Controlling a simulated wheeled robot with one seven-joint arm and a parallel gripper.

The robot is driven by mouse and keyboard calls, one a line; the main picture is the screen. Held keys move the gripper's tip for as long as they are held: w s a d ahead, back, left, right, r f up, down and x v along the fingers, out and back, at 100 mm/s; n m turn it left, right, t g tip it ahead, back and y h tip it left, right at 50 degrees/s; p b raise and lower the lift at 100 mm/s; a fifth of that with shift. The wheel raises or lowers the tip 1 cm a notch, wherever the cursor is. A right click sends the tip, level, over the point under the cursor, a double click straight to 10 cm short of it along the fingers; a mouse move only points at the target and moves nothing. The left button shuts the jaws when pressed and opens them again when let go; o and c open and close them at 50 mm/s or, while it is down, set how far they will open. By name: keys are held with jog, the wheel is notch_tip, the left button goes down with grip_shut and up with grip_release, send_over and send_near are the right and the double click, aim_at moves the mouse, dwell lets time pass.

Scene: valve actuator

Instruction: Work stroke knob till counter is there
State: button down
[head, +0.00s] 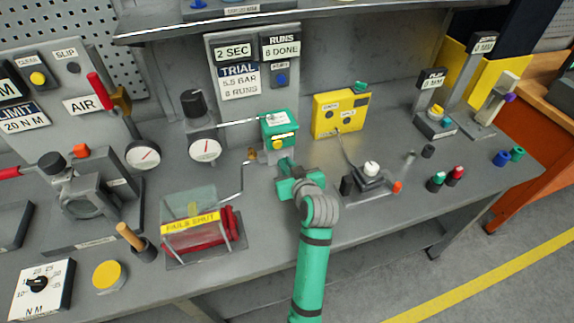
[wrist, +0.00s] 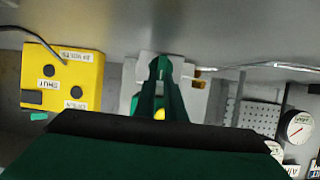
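The counter sign (head: 281,47) reads "RUNS 6 DONE" on the grey back panel, with a blue button (head: 282,79) below it. The trial card (head: 240,80) beside it reads "5.5 BAR, 8 RUNS". No label legibly says stroke. A white knob (head: 371,168) sits on a dark block at the middle right of the bench. My gripper (head: 285,171) is just in front of the green actuator box (head: 281,128), left of the white knob. In the wrist view the dark green fingers (wrist: 160,88) converge, with a yellow spot between them; whether they are shut is unclear.
A yellow box (head: 340,112) stands behind the white knob, a cable running between them. A clear guard (head: 190,222) marked "PAILS SHUT" is left of my arm. Red and green caps (head: 447,178) stand at right.

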jog(key=shift+d, duration=0.1)
dwell(0.3)
jog(key=m+y, duration=0.1)
jog(key=d+m+y, duration=0.1)
jog(key=m, duration=0.1)
jog(key=shift+w+f+g, duration=0.2)
jog(key=shift+g, duration=0.2)
jog(key=m+y, duration=0.2)
jog(key=d+f+m, duration=0.1)
jog(key=m, duration=0.1)
jog(key=shift+w+y, duration=0.1)
jog(key=shift+y, duration=0.3)
jog(key=c, duration=1.8)
grip_release()
jog(key=shift+r, duration=0.1)
jog(key=shift+d, duration=0.1)
